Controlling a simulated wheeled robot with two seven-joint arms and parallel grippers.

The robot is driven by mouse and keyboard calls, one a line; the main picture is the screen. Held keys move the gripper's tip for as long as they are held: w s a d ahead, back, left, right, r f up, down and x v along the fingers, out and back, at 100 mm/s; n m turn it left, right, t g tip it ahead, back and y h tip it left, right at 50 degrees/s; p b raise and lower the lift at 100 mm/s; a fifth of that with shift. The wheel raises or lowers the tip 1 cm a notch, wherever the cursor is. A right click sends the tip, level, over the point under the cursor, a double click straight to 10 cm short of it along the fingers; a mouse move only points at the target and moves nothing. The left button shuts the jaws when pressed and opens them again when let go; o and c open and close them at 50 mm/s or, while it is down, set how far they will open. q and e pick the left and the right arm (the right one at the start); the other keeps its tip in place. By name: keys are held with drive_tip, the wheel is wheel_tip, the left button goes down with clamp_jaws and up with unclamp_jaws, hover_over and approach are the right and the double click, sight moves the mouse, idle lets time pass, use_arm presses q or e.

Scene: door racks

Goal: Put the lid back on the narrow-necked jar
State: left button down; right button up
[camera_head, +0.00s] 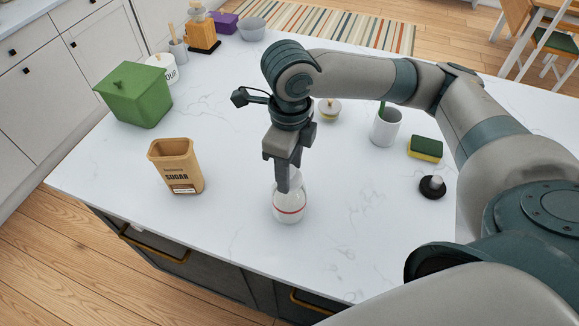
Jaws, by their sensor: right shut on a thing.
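The white jar (289,209) with a red band stands on the counter in the middle of the view. My right gripper (283,184) points down at the top of this jar, its fingers overlapping the jar's upper part. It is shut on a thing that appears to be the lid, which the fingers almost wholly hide. The jar's neck is largely hidden too, and I cannot tell whether the lid is seated on it. My left gripper is not in view.
A sugar bag (177,167) and green box (136,95) stand left. A small lidded pot (330,112), white mug (385,128), sponge (425,149) and dark round thing with a knob (433,187) are right. The counter (235,225) is clear around the jar.

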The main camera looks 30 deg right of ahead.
drive_tip(key=shift+p, duration=0.45)
idle(0.8)
drive_tip(key=shift+f, duration=0.15)
idle(0.9)
drive_tip(key=shift+p, duration=0.4)
idle(0.5)
idle(0.3)
drive_tip(key=o, duration=1.6)
drive_tip(key=shift+r+p, duration=2.4)
drive_tip(key=shift+r, duration=0.05)
drive_tip(key=shift+r+p, duration=0.6)
drive_tip(key=shift+r, duration=0.45)
